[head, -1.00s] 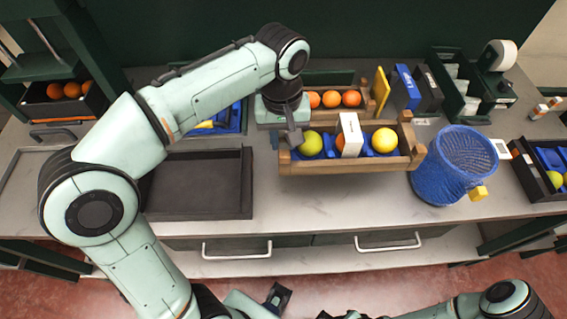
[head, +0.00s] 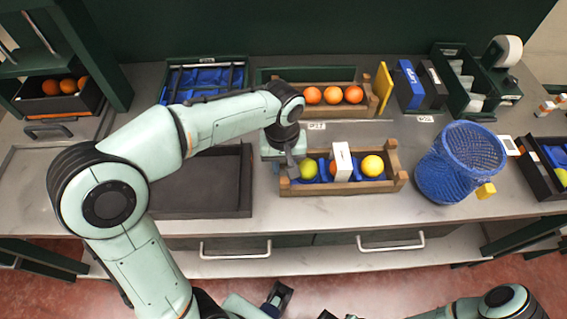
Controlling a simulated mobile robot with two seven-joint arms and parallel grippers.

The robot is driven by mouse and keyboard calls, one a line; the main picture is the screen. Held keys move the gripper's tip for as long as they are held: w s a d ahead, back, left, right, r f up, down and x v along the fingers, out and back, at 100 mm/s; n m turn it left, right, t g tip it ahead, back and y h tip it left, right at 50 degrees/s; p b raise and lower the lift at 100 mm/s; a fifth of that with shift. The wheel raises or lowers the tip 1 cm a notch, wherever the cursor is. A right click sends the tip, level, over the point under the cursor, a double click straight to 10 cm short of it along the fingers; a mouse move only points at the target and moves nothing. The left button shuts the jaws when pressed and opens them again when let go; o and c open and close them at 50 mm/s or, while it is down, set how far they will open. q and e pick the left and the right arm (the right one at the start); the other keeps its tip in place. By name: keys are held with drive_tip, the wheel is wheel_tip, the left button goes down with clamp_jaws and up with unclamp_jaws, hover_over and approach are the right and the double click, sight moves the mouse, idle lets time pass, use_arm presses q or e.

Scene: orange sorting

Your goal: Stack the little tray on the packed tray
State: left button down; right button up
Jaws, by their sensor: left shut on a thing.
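A small wooden tray (head: 345,187) with a blue liner sits at the middle of the counter in the head view. It holds a yellow-green fruit (head: 305,168), a yellow fruit (head: 372,166), a partly hidden orange fruit and an upright white card-like piece (head: 343,162). My left gripper (head: 291,168) is shut on the tray's left end. I cannot tell whether the tray touches the counter. Another wooden tray (head: 335,112), with oranges in a row, stands behind it, apart in the picture.
A dark empty tray (head: 235,205) lies to the left, partly under my arm. A blue-lined dark tray (head: 205,75) is at the back left.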

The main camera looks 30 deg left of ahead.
use_arm(q)
drive_tip(key=c, duration=0.9)
unclamp_jaws()
drive_tip(key=shift+f, duration=0.1)
drive_tip(key=shift+c, duration=0.2)
